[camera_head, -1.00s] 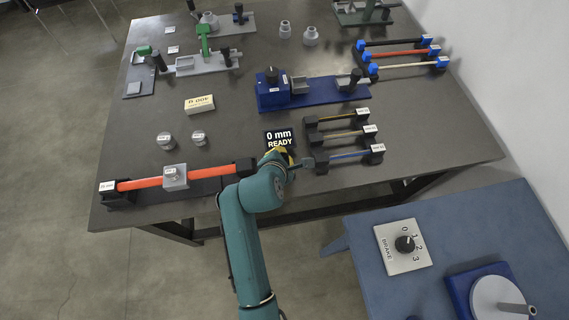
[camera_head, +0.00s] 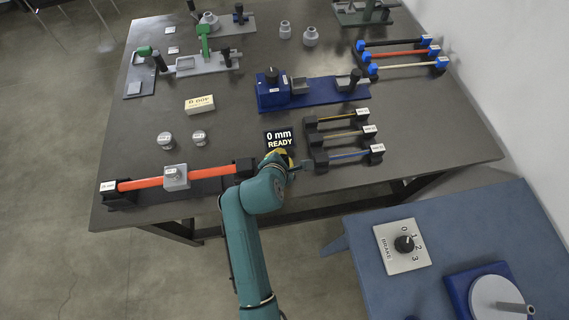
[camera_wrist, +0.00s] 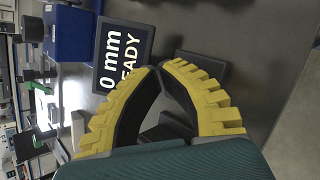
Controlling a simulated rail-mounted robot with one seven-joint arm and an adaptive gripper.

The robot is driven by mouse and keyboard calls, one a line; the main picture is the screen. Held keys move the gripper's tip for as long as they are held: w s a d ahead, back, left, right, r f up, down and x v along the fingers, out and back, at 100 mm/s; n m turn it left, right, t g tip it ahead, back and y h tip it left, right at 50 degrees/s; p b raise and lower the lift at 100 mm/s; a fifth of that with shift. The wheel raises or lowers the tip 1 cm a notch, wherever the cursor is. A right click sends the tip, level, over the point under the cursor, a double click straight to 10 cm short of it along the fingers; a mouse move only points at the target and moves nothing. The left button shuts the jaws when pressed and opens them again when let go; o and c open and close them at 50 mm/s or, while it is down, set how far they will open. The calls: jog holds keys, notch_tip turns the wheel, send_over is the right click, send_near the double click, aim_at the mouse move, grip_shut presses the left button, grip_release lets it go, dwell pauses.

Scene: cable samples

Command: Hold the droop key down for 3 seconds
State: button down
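A black display (camera_head: 279,138) reading "0 mm READY" stands near the table's front edge; it also shows in the wrist view (camera_wrist: 122,55). My gripper (camera_head: 281,154) is right in front of it, low over the table. In the wrist view my gripper's yellow-and-black fingers (camera_wrist: 160,68) meet at the tips, with nothing seen between them. A dark block (camera_wrist: 207,68) lies just beyond the fingertips, partly hidden by them; it may be the droop key's housing. The key itself is hidden, and I cannot tell whether the fingertips touch it.
Left of my gripper, a red cable (camera_head: 141,183) spans two black supports with a grey weight (camera_head: 175,178) on it. A rack of thin cables (camera_head: 344,135) stands close on the right. A blue fixture (camera_head: 316,92) is behind the display. A brake dial (camera_head: 404,244) is on the blue side table.

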jog(key=shift+f, duration=0.6)
dwell(2.9)
dwell(1.1)
jog(key=shift+r+p, duration=1)
jog(key=shift+p, duration=0.2)
notch_tip(320, 180, up, 5)
jog(key=p, duration=0.6)
jog(key=shift+r, duration=0.15)
